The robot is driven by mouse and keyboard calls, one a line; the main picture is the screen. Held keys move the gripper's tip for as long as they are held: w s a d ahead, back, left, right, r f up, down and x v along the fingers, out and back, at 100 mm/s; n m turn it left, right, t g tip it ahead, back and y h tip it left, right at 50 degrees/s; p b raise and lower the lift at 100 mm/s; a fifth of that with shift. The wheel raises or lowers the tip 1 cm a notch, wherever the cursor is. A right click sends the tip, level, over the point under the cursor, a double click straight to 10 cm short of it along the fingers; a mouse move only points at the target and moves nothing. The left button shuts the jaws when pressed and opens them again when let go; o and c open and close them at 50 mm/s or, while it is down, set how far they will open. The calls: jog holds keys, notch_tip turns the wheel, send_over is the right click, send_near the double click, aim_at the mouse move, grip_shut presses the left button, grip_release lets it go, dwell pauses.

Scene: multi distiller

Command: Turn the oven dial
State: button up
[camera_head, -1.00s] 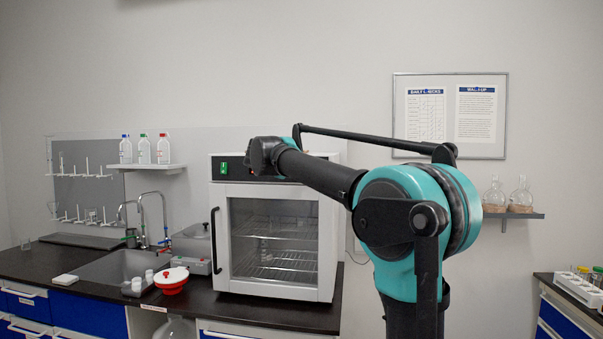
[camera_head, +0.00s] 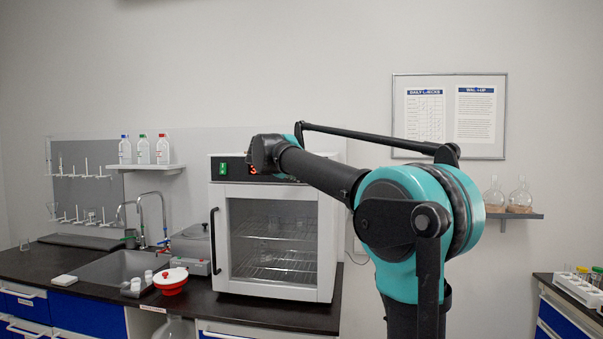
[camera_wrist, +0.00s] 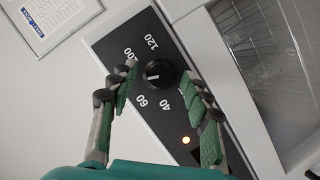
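The oven (camera_head: 325,235) is a white cabinet with a glass door, shut, on the dark counter. In the wrist view its black round dial (camera_wrist: 154,75) sits on the black control panel (camera_wrist: 118,45), with white numbers 120, 100, 60 and 40 around it. A short white mark on the dial points left, between 100 and 60. My gripper (camera_wrist: 158,76) is open, with one finger on each side of the dial and a small gap showing at both sides. In the head view my wrist hides the dial. A green switch (camera_head: 222,169) shows at the panel's left.
A framed notice (camera_head: 449,115) hangs on the wall to the right. A sink (camera_head: 115,268) and a red bowl with a white lid (camera_head: 171,281) are left of the oven.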

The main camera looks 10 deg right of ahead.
jog(key=v, duration=1.2)
jog(key=shift+f, duration=0.1)
jog(key=s+d+f+m+g+y, duration=0.1)
jog(key=s+d+f+g, duration=0.2)
jog(key=f, duration=0.8)
jog(key=s+d+f+g+y, duration=0.1)
jog(key=s+d+f, duration=0.35)
jog(key=f, duration=0.65)
jog(key=s+d+f+m+g+y, duration=0.1)
jog(key=s+d+f+g, duration=0.2)
jog(key=f, duration=0.8)
jog(key=s+f+g+y, duration=0.1)
jog(key=s+f+y, duration=0.4)
jog(key=s+f, duration=1.6)
notch_tip(320, 180, down, 4)
jog(key=shift+d+r+m, duration=0.1)
jog(key=shift+d+m, duration=0.2)
jog(key=shift+d, duration=0.05)
